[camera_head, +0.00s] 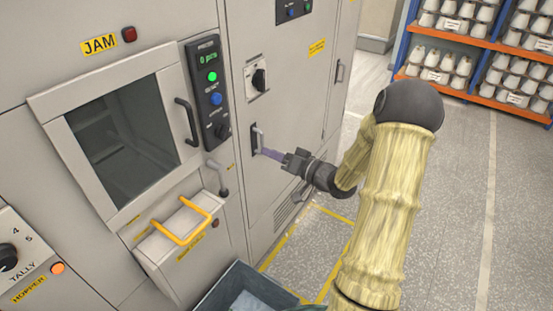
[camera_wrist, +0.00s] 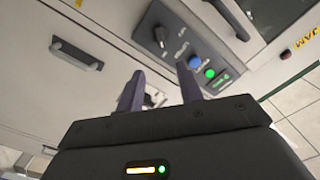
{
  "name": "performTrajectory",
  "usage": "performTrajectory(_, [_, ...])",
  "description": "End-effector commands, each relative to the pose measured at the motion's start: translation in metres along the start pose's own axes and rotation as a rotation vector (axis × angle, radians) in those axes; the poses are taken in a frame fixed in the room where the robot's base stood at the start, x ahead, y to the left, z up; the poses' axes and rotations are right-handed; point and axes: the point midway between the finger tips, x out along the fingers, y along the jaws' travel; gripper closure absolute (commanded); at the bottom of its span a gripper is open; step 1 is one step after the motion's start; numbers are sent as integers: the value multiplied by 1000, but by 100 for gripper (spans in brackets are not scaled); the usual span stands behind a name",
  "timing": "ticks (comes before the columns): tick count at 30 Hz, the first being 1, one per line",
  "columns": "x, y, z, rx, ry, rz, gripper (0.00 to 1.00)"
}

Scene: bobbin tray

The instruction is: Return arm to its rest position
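My arm, in a padded yellow sleeve, reaches in from the lower right of the head view.
The control panel (camera_head: 208,90) and windowed door (camera_head: 125,130) are left of the gripper. A tray with a yellow handle (camera_head: 185,225) juts out below. A dark bin (camera_head: 245,290) stands on the floor. Bobbin shelves (camera_head: 480,75) stand back right; open floor lies before them.

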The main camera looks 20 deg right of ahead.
Motion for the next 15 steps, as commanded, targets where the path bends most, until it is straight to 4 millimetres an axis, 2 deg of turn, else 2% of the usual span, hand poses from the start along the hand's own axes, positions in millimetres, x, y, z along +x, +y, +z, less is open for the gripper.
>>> performTrajectory(4, [-7,0,0,0,-1,-1,64])
performTrajectory(15, [-6,-1,0,0,-1,-1,64])
